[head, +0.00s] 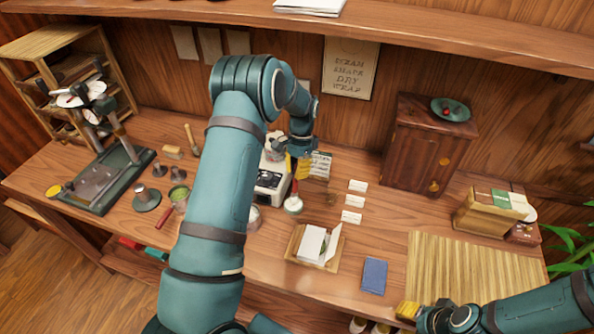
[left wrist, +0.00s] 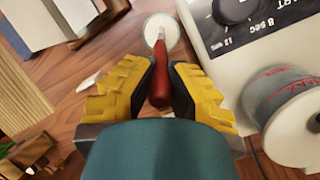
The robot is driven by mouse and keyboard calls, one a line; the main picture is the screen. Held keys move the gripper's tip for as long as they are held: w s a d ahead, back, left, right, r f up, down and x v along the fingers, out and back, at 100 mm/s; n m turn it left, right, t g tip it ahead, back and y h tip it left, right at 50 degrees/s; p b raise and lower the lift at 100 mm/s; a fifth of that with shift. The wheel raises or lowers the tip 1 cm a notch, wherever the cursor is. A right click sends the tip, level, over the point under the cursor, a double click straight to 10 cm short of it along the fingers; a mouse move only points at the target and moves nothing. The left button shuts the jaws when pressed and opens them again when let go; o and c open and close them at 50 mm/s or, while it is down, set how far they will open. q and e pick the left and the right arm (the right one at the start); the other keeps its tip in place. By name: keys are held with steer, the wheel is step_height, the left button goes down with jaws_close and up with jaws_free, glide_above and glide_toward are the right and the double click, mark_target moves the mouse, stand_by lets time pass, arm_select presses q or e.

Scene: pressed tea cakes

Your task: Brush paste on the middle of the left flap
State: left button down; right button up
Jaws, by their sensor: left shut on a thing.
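My left gripper (head: 298,165) is over the middle of the table in the head view. In the left wrist view, its yellow fingers (left wrist: 160,85) are shut on the red handle of the brush (left wrist: 159,72). The brush's far end is at a round dish of white paste (left wrist: 162,24); its bristles cannot be made out. The paste dish also shows in the head view (head: 293,207). The white paper wrapper with a raised flap (head: 312,243) lies on a wooden board in front of the dish. My right gripper (head: 408,311) is at the lower right, its jaw opening unclear.
A white machine with a dark panel (head: 268,182) stands beside the dish. White cards (head: 352,201), a blue booklet (head: 374,276) and a slatted mat (head: 470,268) lie to the right. A wooden cabinet (head: 428,145) stands behind. A dark press stand (head: 100,180) is at the left.

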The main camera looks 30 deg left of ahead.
steer(key=shift+r, duration=0.1)
arm_select(q)
steer(key=shift+r+p, duration=1.5)
steer(key=shift+r, duration=0.95)
arm_select(e)
steer(key=shift+r, duration=1.4)
arm_select(q)
steer(key=shift+r+p, duration=0.4)
steer(key=shift+r, duration=0.65)
arm_select(e)
steer(key=shift+r, duration=0.45)
arm_select(q)
steer(key=shift+f, duration=0.1)
